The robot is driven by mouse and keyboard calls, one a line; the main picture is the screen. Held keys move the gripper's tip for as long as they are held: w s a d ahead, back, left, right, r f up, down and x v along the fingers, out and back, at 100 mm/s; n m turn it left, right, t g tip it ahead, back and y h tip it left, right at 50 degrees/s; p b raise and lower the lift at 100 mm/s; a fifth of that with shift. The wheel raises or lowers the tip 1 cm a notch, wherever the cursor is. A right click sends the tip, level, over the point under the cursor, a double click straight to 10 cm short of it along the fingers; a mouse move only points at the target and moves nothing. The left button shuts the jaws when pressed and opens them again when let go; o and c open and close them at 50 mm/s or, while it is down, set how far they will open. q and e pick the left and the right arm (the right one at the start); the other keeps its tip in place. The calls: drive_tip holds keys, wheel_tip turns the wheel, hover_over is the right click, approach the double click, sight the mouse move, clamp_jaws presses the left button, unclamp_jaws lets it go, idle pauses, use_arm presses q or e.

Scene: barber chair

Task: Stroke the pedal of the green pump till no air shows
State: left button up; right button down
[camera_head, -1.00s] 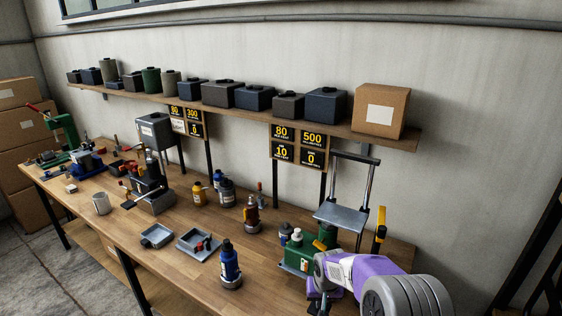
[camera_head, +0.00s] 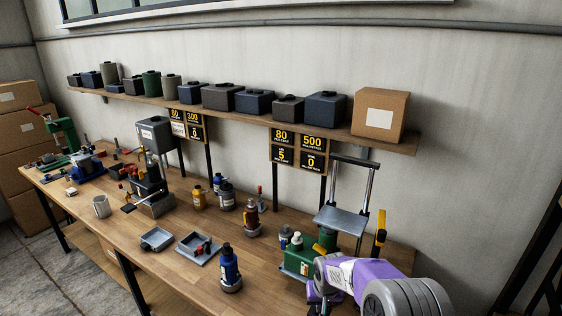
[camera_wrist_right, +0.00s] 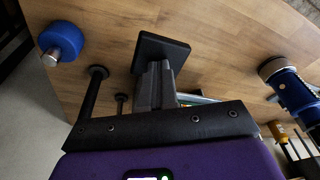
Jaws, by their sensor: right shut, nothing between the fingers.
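The green pump (camera_head: 299,257) stands at the right end of the bench, below the right-hand display panel (camera_head: 282,155). The panel's lower left field reads 5 and its lower right field reads 0. My right gripper (camera_head: 320,298) is low at the pump's near side, with the purple wrist hiding part of the pump. In the right wrist view its grey fingers (camera_wrist_right: 153,85) are shut together beneath a black flat plate (camera_wrist_right: 160,49). I cannot tell whether that plate is the pedal, or whether they touch. My left gripper is not in view.
A blue bottle (camera_head: 230,268) stands left of the pump. Grey trays (camera_head: 157,238) lie further left. A metal stand (camera_head: 341,218) rises behind the pump, with a yellow handle (camera_head: 380,230) to its right. A shelf of dark containers (camera_head: 254,99) runs along the wall.

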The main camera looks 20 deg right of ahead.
drive_tip(key=b+x, duration=0.1)
drive_tip(key=x, duration=0.1)
drive_tip(key=b+x, duration=0.1)
drive_tip(key=x, duration=0.1)
drive_tip(key=shift+s+d+f, duration=0.1)
drive_tip(key=shift+s+f, duration=0.1)
drive_tip(key=p+v, duration=0.1)
drive_tip(key=v, duration=0.1)
drive_tip(key=p+v, duration=0.2)
drive_tip(key=w+p+v, duration=0.1)
drive_tip(key=v, duration=0.1)
drive_tip(key=shift+s+r+p, duration=0.1)
drive_tip(key=shift+r+p, duration=0.1)
drive_tip(key=shift+p, duration=0.1)
drive_tip(key=shift+f, duration=0.15)
drive_tip(key=p+v, duration=0.2)
drive_tip(key=v, duration=0.1)
drive_tip(key=w+p+v, duration=0.1)
drive_tip(key=p+v, duration=0.1)
drive_tip(key=shift+w+d+r, duration=0.15)
drive_tip(key=shift+r, duration=0.4)
drive_tip(key=shift+f, duration=0.1)
